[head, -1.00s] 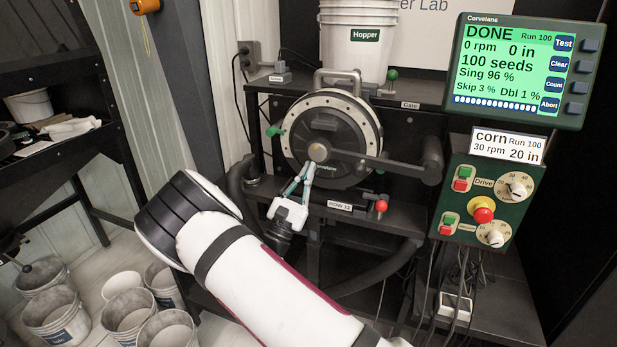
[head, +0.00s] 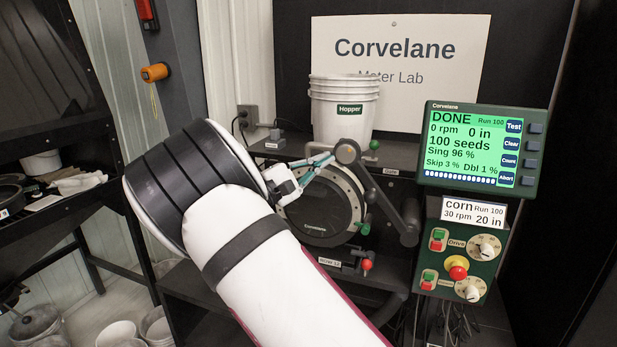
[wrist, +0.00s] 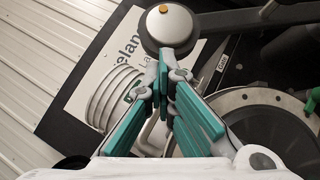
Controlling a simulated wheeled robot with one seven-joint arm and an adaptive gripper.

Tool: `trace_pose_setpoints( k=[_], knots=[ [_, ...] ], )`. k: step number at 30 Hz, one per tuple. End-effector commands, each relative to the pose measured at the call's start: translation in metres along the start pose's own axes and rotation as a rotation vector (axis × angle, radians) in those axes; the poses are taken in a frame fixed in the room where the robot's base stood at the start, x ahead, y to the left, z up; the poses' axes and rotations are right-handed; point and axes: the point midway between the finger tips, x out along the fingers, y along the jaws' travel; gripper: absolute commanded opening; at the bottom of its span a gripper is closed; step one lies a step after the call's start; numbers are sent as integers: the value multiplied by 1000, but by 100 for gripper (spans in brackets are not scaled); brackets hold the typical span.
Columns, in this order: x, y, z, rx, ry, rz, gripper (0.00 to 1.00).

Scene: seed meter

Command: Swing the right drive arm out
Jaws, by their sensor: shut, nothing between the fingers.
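The right drive arm (head: 378,185) is a dark bar with a round grey hub end. It slants from a pivot at the lower right up to the hub at the upper right rim of the seed meter (head: 318,225). The meter's face lies largely clear of it. My gripper (head: 331,158) is shut and empty, its teal fingertips at the left of the hub, apparently touching it. Exact contact is hard to tell.
A white hopper bucket (head: 343,108) stands behind the meter. A red knob (head: 367,264) sits below it and a green knob (head: 375,145) above right. The monitor (head: 483,147) and drive control box (head: 459,246) stand at the right. Buckets (head: 117,333) stand on the floor at left.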

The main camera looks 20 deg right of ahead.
Motion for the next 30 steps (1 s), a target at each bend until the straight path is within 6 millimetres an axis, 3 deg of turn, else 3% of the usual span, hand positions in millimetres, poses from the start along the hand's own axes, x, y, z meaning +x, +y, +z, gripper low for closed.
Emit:
trace_pose_setpoints(
  k=[1,6,15,21,30],
  knots=[
    [12,9,15,33,-4,-35,0],
    [42,21,46,145,-4,-147,0],
    [88,24,92,311,-5,-314,0],
    [107,20,110,385,-3,-387,0],
    [120,15,120,433,-2,-436,0]
  ],
)
